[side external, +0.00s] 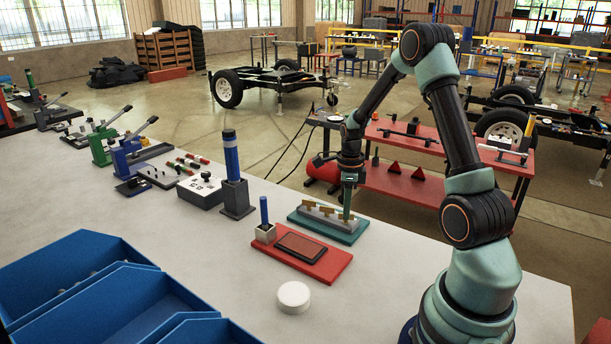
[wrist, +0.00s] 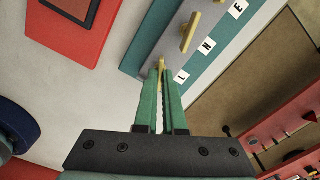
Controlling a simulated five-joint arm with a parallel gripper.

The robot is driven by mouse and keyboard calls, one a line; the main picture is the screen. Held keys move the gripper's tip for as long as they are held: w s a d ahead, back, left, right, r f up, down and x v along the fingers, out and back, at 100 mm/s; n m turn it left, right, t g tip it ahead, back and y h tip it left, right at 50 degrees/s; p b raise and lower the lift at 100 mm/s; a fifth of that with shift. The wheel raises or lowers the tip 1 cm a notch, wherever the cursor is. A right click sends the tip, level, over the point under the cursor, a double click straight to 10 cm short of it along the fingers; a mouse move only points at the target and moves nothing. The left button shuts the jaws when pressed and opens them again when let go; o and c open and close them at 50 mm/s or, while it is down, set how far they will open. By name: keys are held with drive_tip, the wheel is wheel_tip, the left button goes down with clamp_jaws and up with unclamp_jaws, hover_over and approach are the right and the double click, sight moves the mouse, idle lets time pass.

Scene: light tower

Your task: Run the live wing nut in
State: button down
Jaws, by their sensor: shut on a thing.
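The terminal block is a grey bar on a teal base (side external: 345,237), near the far edge of the bench; the teal base also shows in the wrist view (wrist: 208,62). Brass wing nuts stand in a row on it, beside labels L, N and E. The live wing nut (wrist: 162,63) is the one by the L label (wrist: 182,76). My gripper (wrist: 162,84) points at it with its green fingers close together, shut on it. The fingertips hide part of the nut and its thread. The N wing nut (wrist: 190,33) stands free beside it. In the side view my gripper (side external: 347,212) is at the block's right end.
A red board with a brown pad (side external: 302,247) lies just in front of the block. A blue-handled tool in a pale holder (side external: 265,232) and a blue cylinder on a dark stand (side external: 232,155) are to the left. A white disc (side external: 294,297) and blue bins (side external: 75,262) are nearer.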

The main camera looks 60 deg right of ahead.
drive_tip(key=shift+d+r+m, duration=0.1)
drive_tip(key=shift+m, duration=1)
drive_tip(key=c, duration=1)
unclamp_jaws()
wheel_tip(320, 180, up, 12)
